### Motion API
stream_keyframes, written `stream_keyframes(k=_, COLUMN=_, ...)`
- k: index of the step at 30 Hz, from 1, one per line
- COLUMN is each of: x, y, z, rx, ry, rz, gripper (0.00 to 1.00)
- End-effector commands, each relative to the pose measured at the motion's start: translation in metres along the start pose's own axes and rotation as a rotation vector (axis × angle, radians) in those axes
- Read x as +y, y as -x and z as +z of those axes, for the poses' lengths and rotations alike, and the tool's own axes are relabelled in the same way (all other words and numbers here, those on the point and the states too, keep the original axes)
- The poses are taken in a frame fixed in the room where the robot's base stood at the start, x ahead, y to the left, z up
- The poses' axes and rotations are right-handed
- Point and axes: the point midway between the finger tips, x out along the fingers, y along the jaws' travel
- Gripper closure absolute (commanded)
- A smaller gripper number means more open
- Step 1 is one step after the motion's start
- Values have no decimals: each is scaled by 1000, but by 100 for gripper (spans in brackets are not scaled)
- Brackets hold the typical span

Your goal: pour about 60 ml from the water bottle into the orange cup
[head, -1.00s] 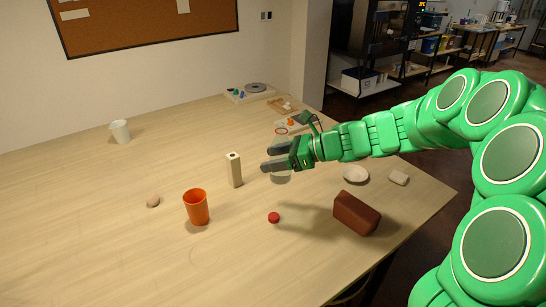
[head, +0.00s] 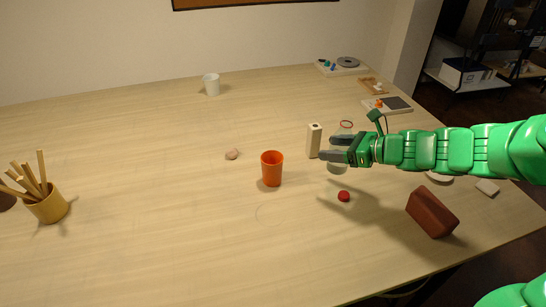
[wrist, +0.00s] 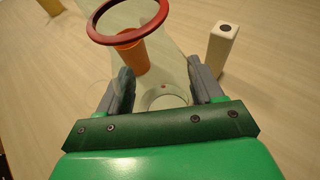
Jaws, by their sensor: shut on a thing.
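The water bottle is clear, with a red ring at its mouth. My gripper (head: 331,149) is shut on the bottle (head: 338,168), which looks upright at the table's right half. In the wrist view the bottle (wrist: 172,62) stands between the two grey fingers; its water level cannot be made out. The orange cup (head: 272,169) stands upright on the table, to the left of the bottle and apart from it. In the wrist view the cup (wrist: 133,55) shows partly through the clear bottle. I cannot see the inside bottom of the cup.
A tall cream block (head: 314,142) stands close by the bottle, on the cup's side. A red cap (head: 343,196) and a brown brick (head: 431,212) lie in front. A pinkish lump (head: 232,154), white cup (head: 211,85) and stick pot (head: 48,206) are leftward. The front-left table is clear.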

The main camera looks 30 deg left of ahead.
Motion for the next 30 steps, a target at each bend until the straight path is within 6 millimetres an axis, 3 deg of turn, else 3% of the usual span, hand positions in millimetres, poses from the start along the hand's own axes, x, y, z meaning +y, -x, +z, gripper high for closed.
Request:
stream_keyframes(k=9, x=21, y=-54, z=-20, rx=3, ry=-5, rz=6, gripper=72)
stream_keyframes(k=15, x=34, y=-79, z=-29, rx=10, ry=-6, rz=11, gripper=72)
stream_keyframes(k=21, x=40, y=-91, z=-34, rx=16, ry=-6, rz=11, gripper=72)
stream_keyframes(k=30, x=41, y=-92, z=-35, rx=17, ry=-5, rz=11, gripper=72)
